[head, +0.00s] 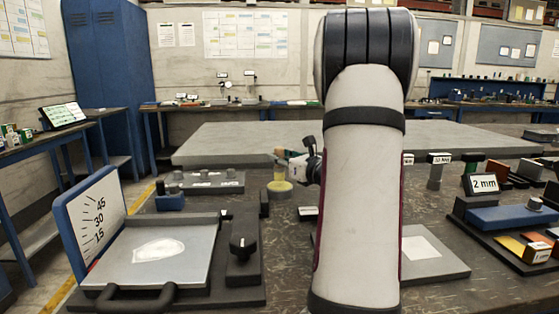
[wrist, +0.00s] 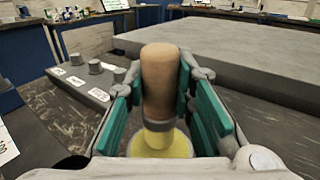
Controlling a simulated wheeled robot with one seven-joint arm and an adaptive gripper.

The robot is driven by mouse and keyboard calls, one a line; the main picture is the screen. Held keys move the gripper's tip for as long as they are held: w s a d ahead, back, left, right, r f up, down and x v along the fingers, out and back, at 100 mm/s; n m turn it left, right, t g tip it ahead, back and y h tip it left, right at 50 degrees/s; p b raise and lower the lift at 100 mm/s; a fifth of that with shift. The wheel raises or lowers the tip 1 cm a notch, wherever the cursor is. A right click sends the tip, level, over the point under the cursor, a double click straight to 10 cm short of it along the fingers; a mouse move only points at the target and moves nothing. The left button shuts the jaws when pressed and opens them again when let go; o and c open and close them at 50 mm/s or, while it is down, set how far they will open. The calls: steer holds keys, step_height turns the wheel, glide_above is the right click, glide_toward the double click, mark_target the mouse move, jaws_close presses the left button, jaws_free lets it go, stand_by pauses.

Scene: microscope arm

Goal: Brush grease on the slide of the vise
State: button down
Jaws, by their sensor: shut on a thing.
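My gripper (head: 298,165) is shut on the brown handle of a brush (wrist: 160,85), between its teal finger pads in the wrist view. The brush points down, with its grey collar below the fingers. Its lower end is over or in a pot of yellow grease (head: 280,186), which also shows in the wrist view (wrist: 178,148). I cannot tell whether the bristles touch the grease. I cannot clearly make out the vise or its slide; my arm hides part of the bench in the head view.
A grey block with pegs (head: 205,185) stands left of the pot. A tilting plate (head: 150,262) with a blue angle scale (head: 90,222) is at the front left. A blue fixture (head: 505,217) with coloured blocks is at the right. A large grey slab (head: 235,142) lies behind.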

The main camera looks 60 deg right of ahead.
mark_target(279, 147)
steer(key=shift+r+p, duration=1.45)
steer(key=shift+r, duration=1)
